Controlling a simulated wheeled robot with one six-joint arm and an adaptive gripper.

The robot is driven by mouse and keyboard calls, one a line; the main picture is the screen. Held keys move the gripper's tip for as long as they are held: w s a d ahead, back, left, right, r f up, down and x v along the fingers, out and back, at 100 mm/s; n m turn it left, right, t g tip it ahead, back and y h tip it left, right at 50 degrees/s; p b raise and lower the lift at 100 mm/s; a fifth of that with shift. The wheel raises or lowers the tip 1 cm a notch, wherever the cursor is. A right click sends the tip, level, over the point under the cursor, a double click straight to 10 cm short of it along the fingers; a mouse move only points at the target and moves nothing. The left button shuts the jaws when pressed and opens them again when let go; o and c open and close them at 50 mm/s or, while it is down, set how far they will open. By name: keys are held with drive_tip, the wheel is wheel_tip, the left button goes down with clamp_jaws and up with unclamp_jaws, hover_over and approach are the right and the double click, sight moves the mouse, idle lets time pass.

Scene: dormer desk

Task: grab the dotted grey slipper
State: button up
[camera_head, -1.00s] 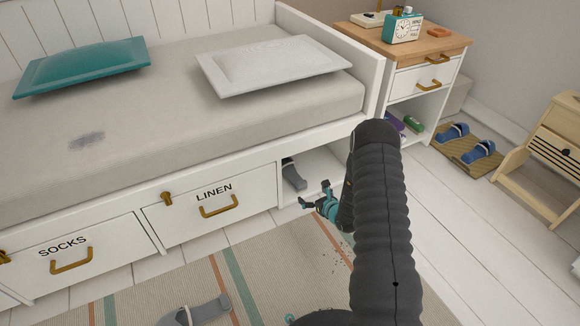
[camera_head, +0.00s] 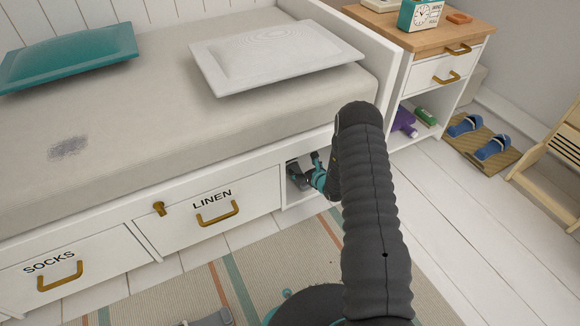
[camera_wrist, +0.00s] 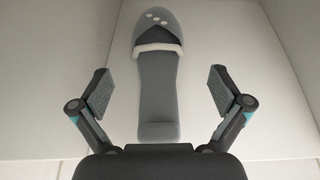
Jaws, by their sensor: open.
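The grey slipper (camera_wrist: 157,85) lies in the open cubby under the bed. In the wrist view it has pale dots on its toe and a white band, with the toe pointing away and the heel nearest me. My gripper (camera_wrist: 161,88) is open, its fingers to the left and right of the slipper with a gap on each side. I cannot tell their exact height above it. In the head view my gripper (camera_head: 308,175) is at the mouth of the cubby, and the slipper (camera_head: 296,181) is mostly hidden there.
The cubby's floor (camera_wrist: 60,130) and walls surround the slipper. The LINEN drawer (camera_head: 215,208) is shut at its left. Another grey slipper (camera_head: 212,318) lies on the striped rug (camera_head: 265,255). Blue slippers (camera_head: 492,147) rest on a mat at right.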

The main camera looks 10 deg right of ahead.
sight(292, 161)
drive_tip(key=x, duration=0.3)
drive_tip(key=shift+a+b+x, duration=0.2)
drive_tip(key=shift+b+x, duration=0.3)
drive_tip(key=shift+x, duration=2.25)
drive_tip(key=shift+s+f, duration=0.1)
drive_tip(key=shift+s, duration=0.05)
drive_tip(key=c, duration=1.4)
